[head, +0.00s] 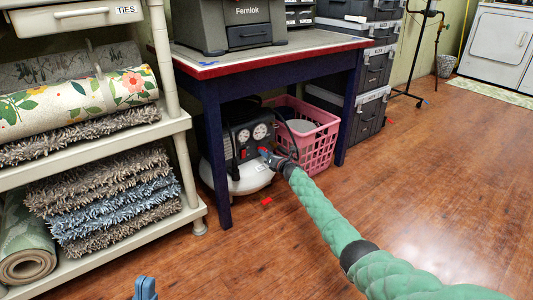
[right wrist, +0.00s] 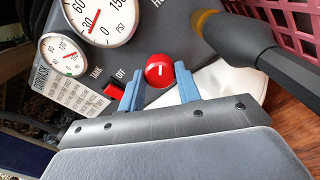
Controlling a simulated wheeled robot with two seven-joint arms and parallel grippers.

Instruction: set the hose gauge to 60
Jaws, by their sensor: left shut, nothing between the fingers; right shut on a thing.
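The compressor (head: 247,175), dark panel over a white tank, stands under the table. In the right wrist view its large dial (right wrist: 100,18), beside partly cut-off lettering starting "HO", has a red needle close to the 30 mark. A smaller-looking dial (right wrist: 63,52) sits to its left, and the word TANK shows nearby. A round red knob (right wrist: 160,71) with a white mark sits between the blue fingers of my right gripper (right wrist: 158,78), which is shut on it. In the head view my right gripper (head: 268,156) is at the panel. My left gripper (head: 146,288) is shut and empty at the bottom edge.
A red switch (right wrist: 114,92) marked OFF is close to my right gripper's left finger. A pink basket (head: 318,147) stands right of the compressor. The table (head: 215,70) overhangs it, with a leg in front. A rug shelf (head: 150,138) is at left. The right floor is open.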

